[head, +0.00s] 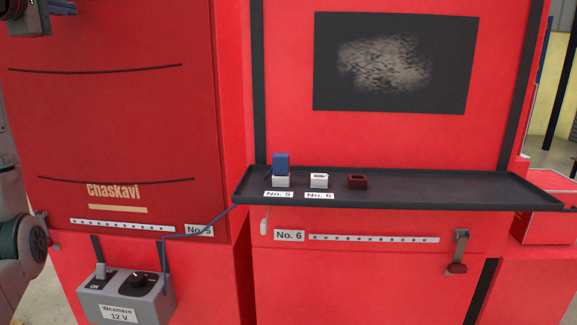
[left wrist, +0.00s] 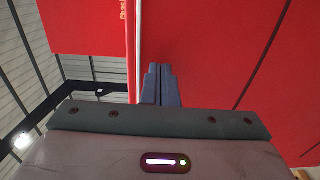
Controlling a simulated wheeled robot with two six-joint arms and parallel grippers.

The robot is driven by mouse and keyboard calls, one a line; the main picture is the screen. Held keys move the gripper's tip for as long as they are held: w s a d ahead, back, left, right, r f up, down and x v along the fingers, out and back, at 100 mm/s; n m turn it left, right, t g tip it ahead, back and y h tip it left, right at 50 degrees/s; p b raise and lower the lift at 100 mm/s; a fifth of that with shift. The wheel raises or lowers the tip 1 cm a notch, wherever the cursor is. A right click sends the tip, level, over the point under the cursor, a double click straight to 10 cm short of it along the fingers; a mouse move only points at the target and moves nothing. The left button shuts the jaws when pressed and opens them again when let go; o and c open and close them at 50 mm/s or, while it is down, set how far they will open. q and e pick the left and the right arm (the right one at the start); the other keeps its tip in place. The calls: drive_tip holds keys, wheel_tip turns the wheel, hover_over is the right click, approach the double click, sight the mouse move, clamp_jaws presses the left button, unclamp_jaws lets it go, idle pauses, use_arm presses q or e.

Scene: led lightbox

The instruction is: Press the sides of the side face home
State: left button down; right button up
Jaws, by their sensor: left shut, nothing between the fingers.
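The side face (head: 110,120) is a red panel with the word Chaskavi near its bottom, at the left of the head view. Two thin dark lines run across it, one high and one low. Whether its side edges sit flush, I cannot tell. My left gripper (head: 64,7) is at the top left of the head view, in front of the upper part of the face and partly cut off by the frame. In the left wrist view its fingers (left wrist: 160,84) are shut and empty, pointing at red surface. Contact cannot be told. My right gripper is not in view.
A dark tray (head: 430,190) juts out at the right, holding a blue plug (head: 281,163), a white socket (head: 319,180) and a dark red socket (head: 358,181). A grey 12 V box (head: 125,298) hangs below the face. A blue cable (head: 200,235) runs from it towards the tray.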

use_arm(q)
drive_tip(key=shift+w, duration=0.2)
idle(0.4)
drive_tip(key=shift+w+p, duration=0.3)
drive_tip(key=shift+w, duration=0.1)
drive_tip(key=shift+r, duration=0.1)
idle(0.3)
idle(0.7)
drive_tip(key=s+b, duration=0.1)
drive_tip(key=s, duration=0.1)
drive_tip(key=shift+s+a+b, duration=0.1)
drive_tip(key=shift+s+b, duration=0.2)
drive_tip(key=shift+s, duration=0.05)
